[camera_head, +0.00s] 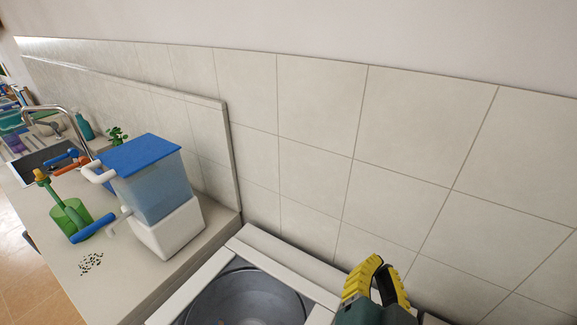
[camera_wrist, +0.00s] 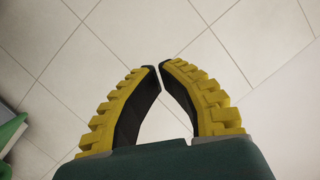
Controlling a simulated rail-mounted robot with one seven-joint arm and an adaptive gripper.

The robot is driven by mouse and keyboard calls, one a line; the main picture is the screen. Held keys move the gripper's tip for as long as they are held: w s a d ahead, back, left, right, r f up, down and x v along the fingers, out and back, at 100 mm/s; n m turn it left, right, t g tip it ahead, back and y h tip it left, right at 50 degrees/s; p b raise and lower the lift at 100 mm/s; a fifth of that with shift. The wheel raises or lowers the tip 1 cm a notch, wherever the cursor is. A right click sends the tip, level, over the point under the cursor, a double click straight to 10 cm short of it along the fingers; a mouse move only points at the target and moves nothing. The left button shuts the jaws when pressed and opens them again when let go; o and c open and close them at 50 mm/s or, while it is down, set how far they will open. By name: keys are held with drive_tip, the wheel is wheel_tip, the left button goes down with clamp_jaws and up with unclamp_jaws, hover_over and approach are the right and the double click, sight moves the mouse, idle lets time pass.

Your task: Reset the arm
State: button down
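My gripper (camera_head: 377,268) has yellow ridged fingers with dark inner pads and a dark green body. In the head view it is at the bottom, right of the round metal basin, in front of the tiled wall. In the wrist view my gripper (camera_wrist: 158,67) has its two fingertips almost meeting. Only a thin gap shows at the tips, with an empty hollow between the curved fingers. It holds nothing. Most of the arm is out of view.
A metal basin (camera_head: 246,300) in a pale frame sits at the bottom. Left of it, a counter (camera_head: 140,278) bears a blue-lidded water container (camera_head: 155,185), a green cup (camera_head: 72,217) and dark bits (camera_head: 91,263). A sink (camera_head: 50,158) lies farther back. The tiled wall (camera_head: 320,130) is bare.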

drive_tip(key=s+a+r+n+t+y, duration=0.2)
drive_tip(key=a+r+n+t, duration=0.15)
drive_tip(key=r, duration=0.35)
drive_tip(key=s+a+r+n+t+y, duration=0.2)
drive_tip(key=r+n+t+y, duration=0.15)
drive_tip(key=r+n, duration=0.2)
wheel_tip(320, 180, up, 33)
drive_tip(key=p, duration=3.2)
drive_tip(key=shift+h, duration=0.45)
